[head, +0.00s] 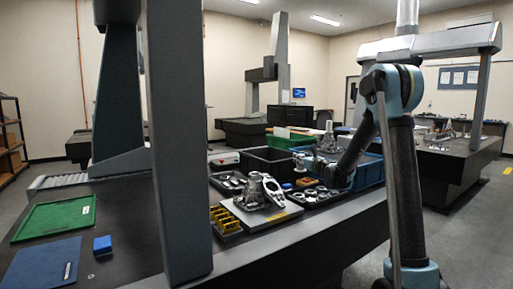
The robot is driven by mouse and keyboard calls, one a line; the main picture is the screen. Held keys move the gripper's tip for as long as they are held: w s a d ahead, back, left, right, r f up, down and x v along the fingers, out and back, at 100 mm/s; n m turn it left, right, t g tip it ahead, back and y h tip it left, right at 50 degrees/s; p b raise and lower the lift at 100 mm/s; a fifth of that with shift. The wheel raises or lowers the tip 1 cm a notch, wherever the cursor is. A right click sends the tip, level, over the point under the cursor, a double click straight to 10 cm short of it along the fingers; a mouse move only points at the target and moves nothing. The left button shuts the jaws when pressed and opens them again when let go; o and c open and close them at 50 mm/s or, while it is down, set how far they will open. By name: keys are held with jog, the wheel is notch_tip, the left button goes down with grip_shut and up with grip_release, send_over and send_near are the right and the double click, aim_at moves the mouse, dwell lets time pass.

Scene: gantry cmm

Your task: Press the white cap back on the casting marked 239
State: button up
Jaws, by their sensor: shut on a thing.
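My gripper (308,163) is small in the head view, low over the parts trays at the middle of the granite table. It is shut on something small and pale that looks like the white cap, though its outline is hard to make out. A grey casting (250,192) stands on a light plate, left of and nearer than my gripper. Another grey casting (328,141) shows behind the gripper. No number can be read on either casting, so I cannot tell which is marked 239. What lies right under the fingers is partly hidden.
A light plate (262,219) bears the near casting and a pale looped part (272,188). Yellow blocks (225,219) sit in a tray to its left. Black (268,163) and blue (369,172) bins stand behind.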

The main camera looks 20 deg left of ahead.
jog(key=s+a+r+n+g+y, duration=0.25)
jog(key=s+a+r, duration=0.25)
jog(key=s+a, duration=0.4)
jog(key=s+a+r+n+g+y, duration=0.2)
jog(key=s+a+r+g+y, duration=0.3)
jog(key=a, duration=0.7)
notch_tip(320, 180, down, 7)
jog(key=s+t+h, duration=0.1)
jog(key=t+h, duration=0.1)
jog(key=shift+d+f, duration=0.15)
jog(key=shift+d, duration=0.1)
jog(key=shift+h, duration=0.25)
jog(key=shift+s, duration=0.15)
jog(key=shift+f, duration=0.1)
dwell(1.0)
jog(key=o, duration=1)
jog(key=shift+c, duration=0.2)
